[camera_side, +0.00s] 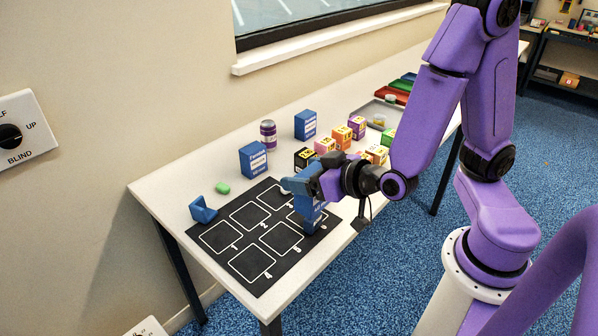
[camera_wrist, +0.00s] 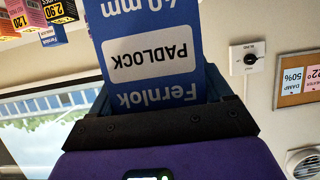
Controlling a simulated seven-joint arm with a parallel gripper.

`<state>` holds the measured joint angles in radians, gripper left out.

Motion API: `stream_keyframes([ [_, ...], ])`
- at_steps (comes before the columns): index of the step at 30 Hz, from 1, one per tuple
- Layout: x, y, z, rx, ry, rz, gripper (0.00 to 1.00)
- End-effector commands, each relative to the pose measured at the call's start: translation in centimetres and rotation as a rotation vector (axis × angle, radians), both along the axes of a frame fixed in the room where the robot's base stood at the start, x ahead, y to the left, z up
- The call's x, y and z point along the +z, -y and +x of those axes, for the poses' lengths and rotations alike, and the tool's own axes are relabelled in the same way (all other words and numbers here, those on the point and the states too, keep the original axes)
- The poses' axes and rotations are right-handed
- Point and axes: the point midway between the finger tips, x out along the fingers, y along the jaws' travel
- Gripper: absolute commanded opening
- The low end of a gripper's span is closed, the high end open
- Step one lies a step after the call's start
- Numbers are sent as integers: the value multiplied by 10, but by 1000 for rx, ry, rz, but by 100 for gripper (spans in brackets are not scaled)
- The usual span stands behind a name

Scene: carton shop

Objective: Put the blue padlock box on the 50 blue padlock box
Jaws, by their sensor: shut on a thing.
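My gripper (camera_side: 303,194) is shut on a blue padlock box (camera_side: 311,217), over the right end of the black mat (camera_side: 262,286). In the wrist view the held box (camera_wrist: 152,65) shows a white PADLOCK label, upside down, with a size in mm I cannot read surely. I cannot tell whether its bottom touches the mat. Two more blue boxes stand upright on the table behind the mat: a nearer one (camera_side: 253,160) and a farther one (camera_side: 305,125). Their size numbers are too small to read in the side view. Part of another blue Fernlok box (camera_wrist: 60,12) shows in the wrist view.
Several price-marked boxes (camera_side: 325,145) stand close behind my gripper. A purple can (camera_side: 268,134), a green lump (camera_side: 222,188) and a small blue holder (camera_side: 203,210) are on the table (camera_side: 160,187). Trays (camera_side: 398,96) lie at the far end. The mat's left squares are clear.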

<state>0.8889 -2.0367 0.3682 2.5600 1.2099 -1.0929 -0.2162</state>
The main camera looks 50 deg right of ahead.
Motion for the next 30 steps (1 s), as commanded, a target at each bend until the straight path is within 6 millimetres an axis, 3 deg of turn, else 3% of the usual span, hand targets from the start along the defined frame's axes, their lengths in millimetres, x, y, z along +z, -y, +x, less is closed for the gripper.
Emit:
stream_keyframes([
  [7,7,-3,16,7,3,3,43],
  [17,29,3,86,48,5,3,43],
  [23,44,22,126,73,5,1,43],
  [30,61,63,167,90,4,0,43],
])
